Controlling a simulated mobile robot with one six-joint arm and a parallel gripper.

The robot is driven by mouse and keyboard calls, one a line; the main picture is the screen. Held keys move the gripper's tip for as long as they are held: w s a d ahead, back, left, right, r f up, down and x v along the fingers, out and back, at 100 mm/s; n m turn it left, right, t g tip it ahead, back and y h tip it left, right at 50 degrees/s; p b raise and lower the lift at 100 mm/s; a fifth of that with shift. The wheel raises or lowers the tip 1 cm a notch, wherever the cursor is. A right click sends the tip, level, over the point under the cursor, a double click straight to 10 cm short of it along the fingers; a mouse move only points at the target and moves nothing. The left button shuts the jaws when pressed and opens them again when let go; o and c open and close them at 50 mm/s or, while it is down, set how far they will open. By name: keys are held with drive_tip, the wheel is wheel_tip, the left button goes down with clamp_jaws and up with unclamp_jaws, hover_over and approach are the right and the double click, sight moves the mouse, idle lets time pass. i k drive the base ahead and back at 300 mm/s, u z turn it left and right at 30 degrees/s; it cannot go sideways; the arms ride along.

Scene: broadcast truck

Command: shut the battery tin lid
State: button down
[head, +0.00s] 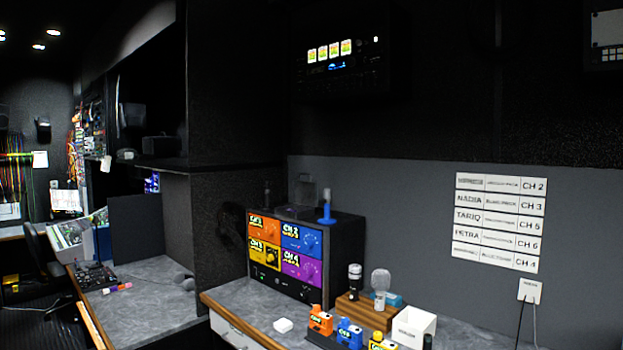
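I cannot make out a battery tin or its lid for sure in the head view.
The grey counter (240,300) holds a rack unit (290,258) with orange, blue, yellow and purple panels. Orange (320,320), blue (349,333) and yellow (382,342) packs stand in front of a wooden block (352,311) with microphones.

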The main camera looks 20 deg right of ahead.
sight(305, 193)
drive_tip(key=z, duration=0.1)
drive_tip(key=i, duration=2.4)
drive_tip(key=u, duration=0.3)
